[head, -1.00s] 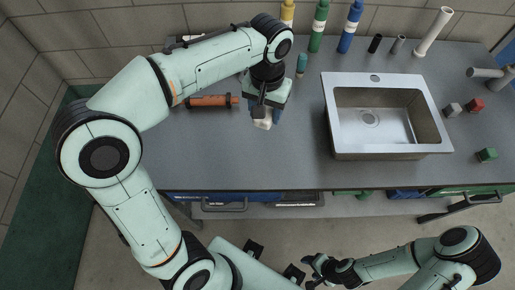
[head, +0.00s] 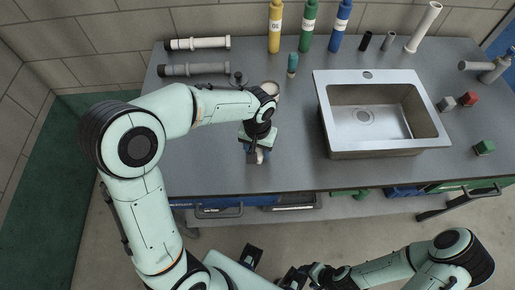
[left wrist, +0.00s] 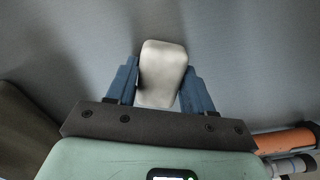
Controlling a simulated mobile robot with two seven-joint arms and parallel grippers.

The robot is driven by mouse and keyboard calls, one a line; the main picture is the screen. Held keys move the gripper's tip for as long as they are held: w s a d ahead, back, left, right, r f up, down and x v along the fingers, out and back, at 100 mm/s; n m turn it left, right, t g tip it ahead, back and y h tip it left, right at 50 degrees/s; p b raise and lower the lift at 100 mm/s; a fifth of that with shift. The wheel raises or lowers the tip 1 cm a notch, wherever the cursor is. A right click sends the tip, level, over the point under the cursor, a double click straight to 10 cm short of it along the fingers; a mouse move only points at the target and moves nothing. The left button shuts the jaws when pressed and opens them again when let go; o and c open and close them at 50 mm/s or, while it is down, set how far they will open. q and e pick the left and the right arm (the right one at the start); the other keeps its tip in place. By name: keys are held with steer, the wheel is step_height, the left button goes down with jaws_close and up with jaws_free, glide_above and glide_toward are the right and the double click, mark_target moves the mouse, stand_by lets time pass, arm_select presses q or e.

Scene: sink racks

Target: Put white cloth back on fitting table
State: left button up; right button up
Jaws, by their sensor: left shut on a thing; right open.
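My left gripper (head: 257,152) is over the front left part of the grey table (head: 215,173), left of the sink. It is shut on a small white cloth (head: 259,157). In the left wrist view the cloth (left wrist: 162,72) is a pale, rounded block between the two blue fingers (left wrist: 160,90). The grey surface is behind it; I cannot tell whether the cloth touches it. My right gripper (head: 316,274) is low in the head view, in front of the table, open and empty. Its fingertips are hard to make out.
A steel sink (head: 440,135) stands right of my left gripper. Bottles (head: 307,27) stand along the back wall; pipes (head: 197,43) lie at the back left. An orange tool (left wrist: 288,140) shows in the left wrist view. The table's front left surface is clear.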

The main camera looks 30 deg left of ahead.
arm_select(q)
steer(key=shift+f, duration=0.15)
arm_select(e)
steer(key=shift+f, duration=0.1)
arm_select(q)
steer(key=o, duration=0.5)
steer(key=shift+f, duration=0.15)
steer(key=o, duration=0.4)
steer(key=shift+o, duration=0.2)
steer(key=shift+r, duration=0.65)
step_height(320, 180, up, 11)
steer(key=p, duration=0.1)
steer(key=shift+r+p, duration=0.15)
steer(key=shift+p, duration=0.15)
arm_select(e)
steer(key=shift+w+r, duration=0.25)
steer(key=shift+r, duration=0.25)
steer(key=shift+w+r, duration=0.2)
steer(key=shift+r, duration=0.3)
